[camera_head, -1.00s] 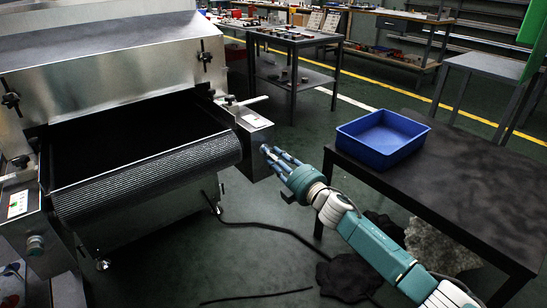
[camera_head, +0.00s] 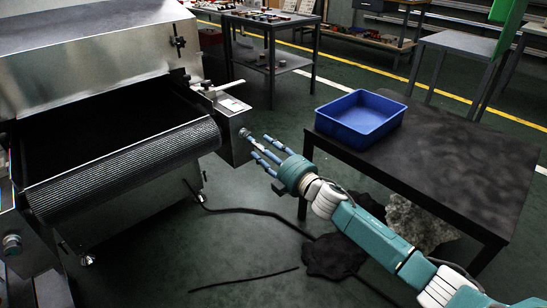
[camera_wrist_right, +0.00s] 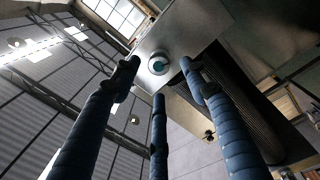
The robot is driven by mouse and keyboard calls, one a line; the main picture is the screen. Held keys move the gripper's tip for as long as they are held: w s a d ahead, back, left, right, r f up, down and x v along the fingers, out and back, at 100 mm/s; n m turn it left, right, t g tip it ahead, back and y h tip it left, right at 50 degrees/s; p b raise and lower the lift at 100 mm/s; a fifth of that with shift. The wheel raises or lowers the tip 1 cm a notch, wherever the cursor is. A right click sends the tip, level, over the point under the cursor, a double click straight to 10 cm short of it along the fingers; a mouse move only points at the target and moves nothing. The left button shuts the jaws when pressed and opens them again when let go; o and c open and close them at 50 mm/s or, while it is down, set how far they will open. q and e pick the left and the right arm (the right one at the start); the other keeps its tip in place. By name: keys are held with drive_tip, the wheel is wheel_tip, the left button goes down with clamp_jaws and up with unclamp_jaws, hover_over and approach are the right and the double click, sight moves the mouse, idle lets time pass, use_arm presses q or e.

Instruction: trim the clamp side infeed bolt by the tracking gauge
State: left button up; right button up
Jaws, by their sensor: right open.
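The infeed bolt (camera_head: 244,132) is a round metal head on the end face of the steel box (camera_head: 237,150) at the right of the conveyor. A clamp lever (camera_head: 222,86) and a small pale plate (camera_head: 234,104), possibly the tracking gauge, sit on this box; no reading is legible. My right gripper (camera_head: 258,148) is open and empty, its blue fingers pointing at the bolt. In the right wrist view, the bolt (camera_wrist_right: 158,64) shows between the spread fingertips; I cannot tell whether they touch it. My left gripper is not in view.
A second round knob (camera_head: 12,243) is on the conveyor's left side. A black cable (camera_head: 255,211) lies on the floor. A workbench (camera_head: 272,50) stands behind.

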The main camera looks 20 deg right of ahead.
drive_tip(key=v, duration=0.8)
